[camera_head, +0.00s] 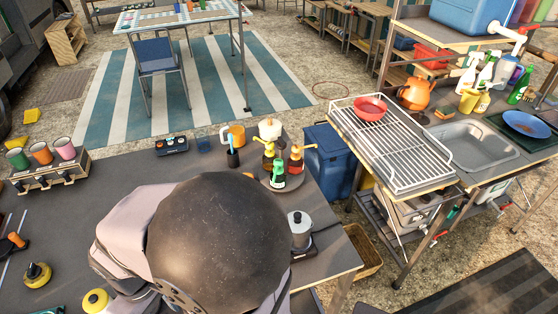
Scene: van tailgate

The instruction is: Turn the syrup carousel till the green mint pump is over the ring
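The syrup carousel (296,182) stands near the right back edge of the dark worktop, a low round turntable with pump bottles. The green mint pump (278,176) is on its near side. A yellow pump bottle (268,154) is at its back left and a red-orange one (296,160) at its right. A pale bottle (270,130) shows behind. I cannot make out the ring at the carousel, so whether the green pump is over it cannot be told. My arm's large dark rounded part covers the middle of the worktop. My gripper's fingers are not in view.
A rack of cups (50,172) stands at far left. A blue bin (328,160) is beyond the right edge.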

